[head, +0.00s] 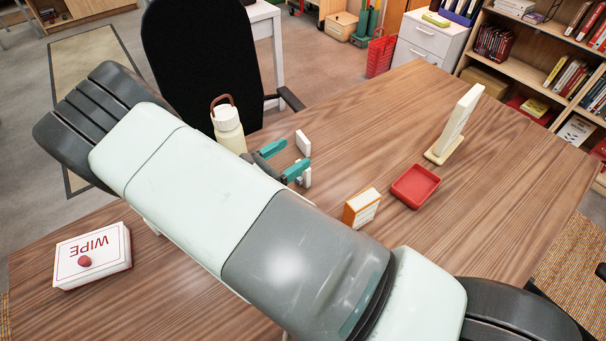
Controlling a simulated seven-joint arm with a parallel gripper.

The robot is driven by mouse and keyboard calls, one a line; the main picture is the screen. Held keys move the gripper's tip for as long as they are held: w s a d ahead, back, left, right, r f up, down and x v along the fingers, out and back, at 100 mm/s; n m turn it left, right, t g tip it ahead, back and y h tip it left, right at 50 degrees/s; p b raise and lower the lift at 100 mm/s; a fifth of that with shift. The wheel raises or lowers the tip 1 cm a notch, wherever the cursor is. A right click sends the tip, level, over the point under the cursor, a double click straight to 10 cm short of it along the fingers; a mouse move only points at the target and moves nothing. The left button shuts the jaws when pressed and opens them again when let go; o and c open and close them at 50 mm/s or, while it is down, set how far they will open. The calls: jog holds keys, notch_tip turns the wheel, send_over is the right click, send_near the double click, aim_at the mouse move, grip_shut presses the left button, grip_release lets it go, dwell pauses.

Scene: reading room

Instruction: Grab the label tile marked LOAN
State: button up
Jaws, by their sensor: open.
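My gripper (297,154) has two teal fingers spread apart over the wooden desk, with nothing seen held between them. A small white upright block (303,142) stands just beyond the farther fingertip. I can read no marking on either block, so I cannot tell whether one is the LOAN tile. My arm covers much of the desk's middle and front.
On the desk (510,190) are an orange-and-white box (362,208), a red tray (415,187), and a white upright panel on a stand (458,122). A cream bottle (229,130) stands left of my gripper. A WIPE box (92,256) lies far left. The right side is clear.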

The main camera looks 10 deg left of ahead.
notch_tip(320, 180, down, 6)
jog(key=shift+d, duration=0.1)
jog(key=shift+f+x, duration=0.25)
jog(key=shift+x, duration=0.8)
jog(key=shift+w+d, duration=0.25)
jog(key=shift+w, duration=0.1)
jog(key=c, duration=1.2)
